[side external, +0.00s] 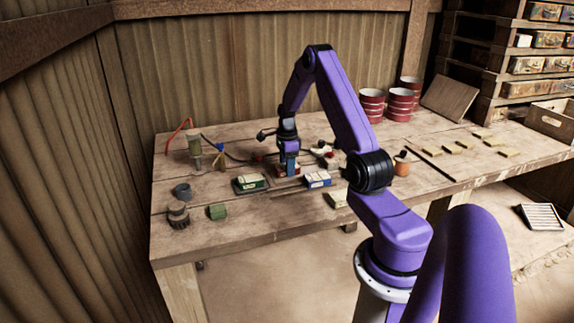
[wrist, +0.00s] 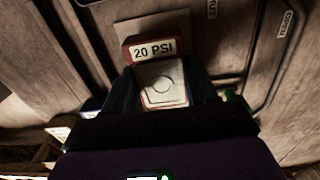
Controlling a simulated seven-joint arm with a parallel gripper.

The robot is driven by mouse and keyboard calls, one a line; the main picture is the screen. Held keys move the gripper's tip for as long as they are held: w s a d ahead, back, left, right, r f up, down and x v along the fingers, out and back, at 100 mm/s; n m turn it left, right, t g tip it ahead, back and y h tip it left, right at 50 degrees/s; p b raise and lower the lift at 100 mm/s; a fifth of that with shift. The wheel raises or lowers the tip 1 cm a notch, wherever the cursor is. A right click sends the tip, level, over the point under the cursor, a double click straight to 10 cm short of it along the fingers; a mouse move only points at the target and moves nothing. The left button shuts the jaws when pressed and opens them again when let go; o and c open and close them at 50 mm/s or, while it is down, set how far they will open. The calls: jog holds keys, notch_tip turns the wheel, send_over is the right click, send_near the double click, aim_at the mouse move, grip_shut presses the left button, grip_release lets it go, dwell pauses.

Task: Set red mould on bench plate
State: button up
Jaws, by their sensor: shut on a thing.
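My gripper (side external: 289,164) points down over the middle of the bench. It is shut on the red mould (side external: 287,172), whose red side shows low between the fingers. I cannot make out for certain which surface is the bench plate, or whether the mould touches anything below.
A green labelled block (side external: 250,182) is left of my gripper and a blue labelled block (side external: 317,179) right of it, both close. Red tins (side external: 371,105) stand at the back right.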

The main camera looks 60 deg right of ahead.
jog(key=shift+f, duration=0.35)
dwell(0.5)
jog(key=o, duration=1.4)
jog(key=shift+c, duration=0.2)
